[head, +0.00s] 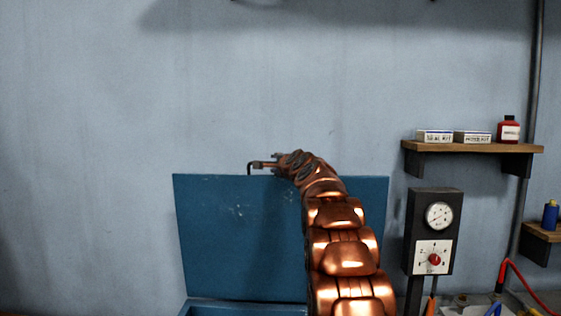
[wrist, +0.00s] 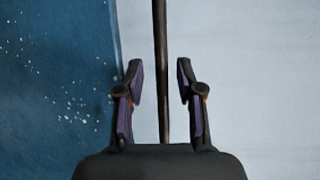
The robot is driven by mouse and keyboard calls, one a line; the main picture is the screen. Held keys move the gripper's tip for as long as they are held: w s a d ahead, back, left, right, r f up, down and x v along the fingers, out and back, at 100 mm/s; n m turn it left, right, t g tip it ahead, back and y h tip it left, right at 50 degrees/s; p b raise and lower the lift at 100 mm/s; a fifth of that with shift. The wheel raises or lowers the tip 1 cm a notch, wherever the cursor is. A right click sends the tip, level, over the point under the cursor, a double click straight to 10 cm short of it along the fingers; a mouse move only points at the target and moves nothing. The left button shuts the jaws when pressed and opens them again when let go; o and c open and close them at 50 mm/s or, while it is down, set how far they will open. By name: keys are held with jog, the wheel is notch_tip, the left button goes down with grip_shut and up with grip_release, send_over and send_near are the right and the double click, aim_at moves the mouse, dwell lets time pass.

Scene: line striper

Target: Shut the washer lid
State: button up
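The washer lid (head: 240,225) is a blue panel with pale specks, standing open and nearly upright above the blue washer body (head: 245,307). My gripper (head: 262,165) is at the lid's top edge, small in the head view. In the wrist view the fingers of my gripper (wrist: 159,68) are apart, with gaps beside a thin dark rod (wrist: 161,40) between them. The rod ends in a downward bend (head: 249,168) in the head view; how it is attached is unclear. The lid (wrist: 55,90) fills the left of the wrist view. I cannot tell whether anything touches it.
A pale blue wall (head: 90,120) stands behind the lid. To the right are a dark gauge box (head: 434,258), a wooden shelf (head: 470,147) with small boxes and a red bottle (head: 508,129), and a vertical pipe (head: 533,80). Hoses lie at lower right. The space left of the lid looks clear.

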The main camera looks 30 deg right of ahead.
jog(key=shift+w, duration=0.1)
jog(key=shift+c, duration=0.3)
grip_shut()
dwell(0.4)
